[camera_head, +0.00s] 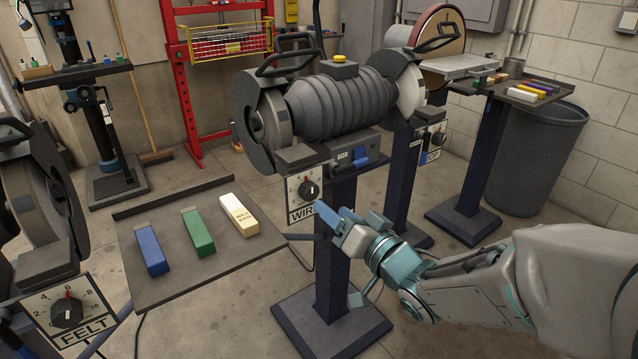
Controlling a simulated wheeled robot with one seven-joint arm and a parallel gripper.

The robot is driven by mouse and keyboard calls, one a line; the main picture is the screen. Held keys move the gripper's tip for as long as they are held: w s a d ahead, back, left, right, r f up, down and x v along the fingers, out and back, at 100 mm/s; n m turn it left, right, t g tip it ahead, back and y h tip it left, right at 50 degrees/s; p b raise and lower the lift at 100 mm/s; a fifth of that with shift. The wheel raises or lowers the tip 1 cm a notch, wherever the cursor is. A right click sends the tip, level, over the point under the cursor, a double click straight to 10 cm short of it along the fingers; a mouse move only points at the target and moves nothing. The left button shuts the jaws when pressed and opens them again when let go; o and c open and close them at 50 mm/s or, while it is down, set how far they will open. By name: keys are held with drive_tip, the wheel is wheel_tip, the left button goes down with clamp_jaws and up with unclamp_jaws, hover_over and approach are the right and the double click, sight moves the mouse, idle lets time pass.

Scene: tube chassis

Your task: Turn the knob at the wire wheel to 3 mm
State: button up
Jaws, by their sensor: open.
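The black knob (309,190) sits on a pale dial plate on the front of the grinder (343,105), above a label (303,214) of which "WIR" shows. Its scale numbers are too small to read, so its setting cannot be told. My gripper (328,214) is just below and right of the knob, with blue fingertips pointing up and left towards it. It is open and holds nothing. It covers the right end of the label. I cannot tell how far the fingertips are from the plate in depth; they do not grip the knob.
A tray (160,285) with blue, green and white-and-yellow bars stands left of the grinder. A second dial (67,312) labelled FELT is at the lower left. A disc sander (440,45), a bench with coloured bars and a grey bin (535,160) stand on the right.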

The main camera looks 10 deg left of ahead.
sight(313, 194)
drive_tip(key=x, duration=0.5)
drive_tip(key=shift+a+f, duration=0.1)
drive_tip(key=shift+f, duration=0.05)
drive_tip(key=shift+x, duration=0.85)
drive_tip(key=c, duration=1)
